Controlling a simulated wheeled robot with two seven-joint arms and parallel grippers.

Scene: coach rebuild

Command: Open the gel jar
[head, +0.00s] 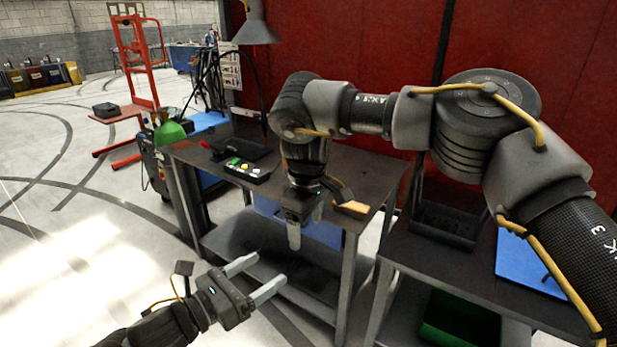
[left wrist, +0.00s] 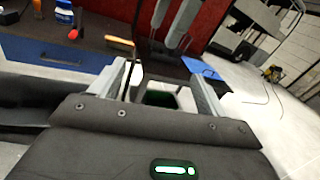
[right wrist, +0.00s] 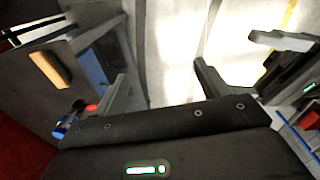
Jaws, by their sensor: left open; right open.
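No gel jar can be made out for certain. A small blue-and-white container (left wrist: 64,14) stands on the workbench in the left wrist view, beside a red-topped item (left wrist: 73,34). A blue, white and red item (right wrist: 66,126) shows partly behind my right gripper in the right wrist view. In the head view my right arm covers this part of the bench. My right gripper (head: 306,226) is open and empty, pointing down at the bench's front edge. My left gripper (head: 266,272) is open and empty, lower and in front of the bench.
The dark workbench (head: 345,165) carries a button box (head: 247,170) and an orange-brown block (head: 350,208) near its front edge. A second table with a blue mat (head: 525,262) stands at right. A green bin (head: 458,322) sits below it.

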